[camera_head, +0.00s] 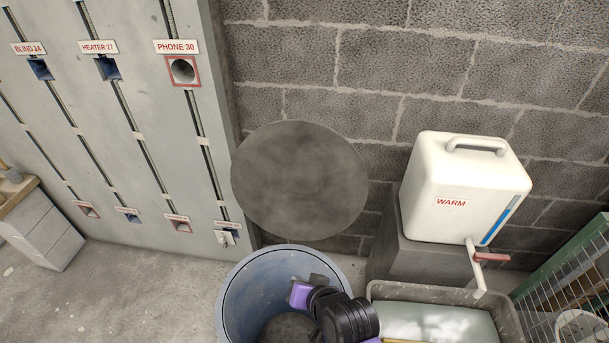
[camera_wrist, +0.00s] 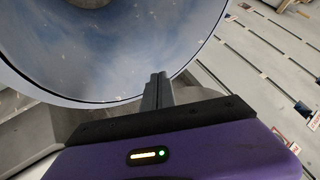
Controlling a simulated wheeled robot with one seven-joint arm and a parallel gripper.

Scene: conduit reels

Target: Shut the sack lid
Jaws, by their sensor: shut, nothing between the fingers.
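The sack lid (camera_head: 300,180) is a round dark grey disc. It stands open, raised above the back rim of a blue round bin (camera_head: 232,290), in front of the block wall. My gripper (camera_head: 318,279), with its purple body, is over the bin's opening, below the lid and apart from it. Its fingers are shut with nothing between them. In the wrist view my gripper (camera_wrist: 157,88) points at the blue inner wall of the bin (camera_wrist: 110,62), with the pale rim curving around it. The lid cannot be clearly made out in the wrist view.
A white water container (camera_head: 465,190) marked WARM stands on a grey block (camera_head: 400,255) to the right, its tap over a grey basin (camera_head: 510,318). A grey panel (camera_head: 130,140) with labelled slots is at left. A green wire rack (camera_head: 565,265) is at far right.

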